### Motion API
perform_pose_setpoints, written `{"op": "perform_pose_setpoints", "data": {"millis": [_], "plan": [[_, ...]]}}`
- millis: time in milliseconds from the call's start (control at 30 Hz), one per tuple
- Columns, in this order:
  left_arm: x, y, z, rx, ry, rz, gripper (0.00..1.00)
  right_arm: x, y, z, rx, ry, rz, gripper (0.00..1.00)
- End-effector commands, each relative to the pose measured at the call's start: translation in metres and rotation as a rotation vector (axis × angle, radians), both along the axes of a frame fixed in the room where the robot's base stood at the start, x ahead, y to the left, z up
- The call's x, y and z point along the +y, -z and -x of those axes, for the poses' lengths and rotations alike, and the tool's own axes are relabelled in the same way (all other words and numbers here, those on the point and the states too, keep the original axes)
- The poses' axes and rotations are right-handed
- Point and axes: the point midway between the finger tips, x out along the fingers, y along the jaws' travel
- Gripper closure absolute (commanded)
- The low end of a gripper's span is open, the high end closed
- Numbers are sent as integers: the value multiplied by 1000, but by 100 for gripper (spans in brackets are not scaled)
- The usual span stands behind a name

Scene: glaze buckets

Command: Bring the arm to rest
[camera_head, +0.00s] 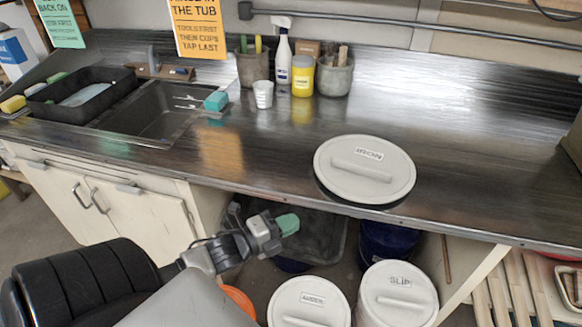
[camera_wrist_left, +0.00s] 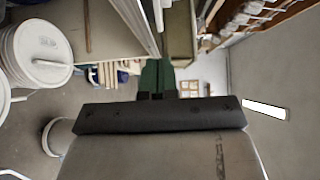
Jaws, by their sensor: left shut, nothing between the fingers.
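My left gripper (camera_head: 288,224) has green fingertips and is in front of the counter, below the level of its front edge. Its fingers are shut with nothing between them, and they also show shut in the left wrist view (camera_wrist_left: 157,76). My left arm comes in from the lower left of the head view. The gripper appears apart from the buckets and the counter. My right gripper is in neither view.
A lid marked with a label (camera_head: 365,168) lies on the steel counter (camera_head: 480,180). Lidded white buckets (camera_head: 308,303), one labelled SLIP (camera_head: 398,294), stand below at the right. A blue bucket (camera_head: 388,242) is under the counter. Cabinet doors (camera_head: 130,210) are left.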

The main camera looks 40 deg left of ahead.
Motion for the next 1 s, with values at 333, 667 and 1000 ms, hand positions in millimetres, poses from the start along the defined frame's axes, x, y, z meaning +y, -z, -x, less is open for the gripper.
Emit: {"op": "perform_pose_setpoints", "data": {"millis": [333, 667, 1000], "plan": [[4, 7, 4, 20, -13, 12, 100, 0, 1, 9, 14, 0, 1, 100], [46, 191, 42, 490, -341, 336, 100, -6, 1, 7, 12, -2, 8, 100], [-3, 395, 191, 1071, -828, 739, 100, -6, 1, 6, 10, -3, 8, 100]]}}
